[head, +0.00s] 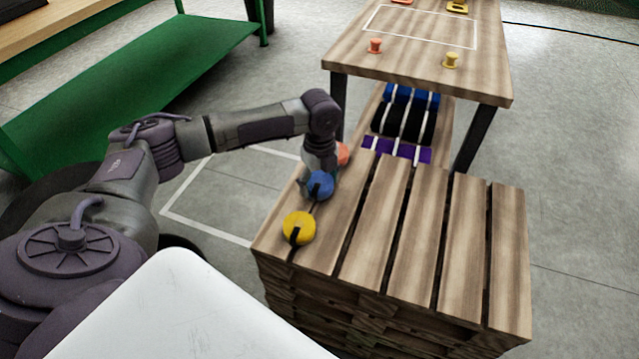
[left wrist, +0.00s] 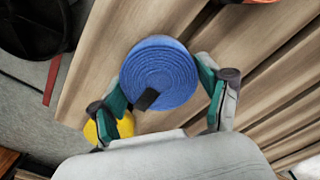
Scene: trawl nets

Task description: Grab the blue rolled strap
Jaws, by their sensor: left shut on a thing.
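The blue rolled strap (head: 320,184) is a round coil with a short dark loose end. It is at the left edge of the pallet stack in the head view, between a yellow rolled strap (head: 299,228) and an orange one (head: 342,154). My left gripper (head: 318,178) is over the blue strap. In the left wrist view the blue strap (left wrist: 160,75) sits between the two fingers of my left gripper (left wrist: 165,85), which are shut on it. Whether the strap still touches the pallet wood cannot be told. My right gripper is not in view.
The stacked wooden pallet (head: 420,250) has a clear slatted top to the right. Behind it stands a wooden table (head: 425,65) with small orange and yellow pieces, and blue, black and purple rolls (head: 405,115) below. A green bench (head: 130,75) is at the left.

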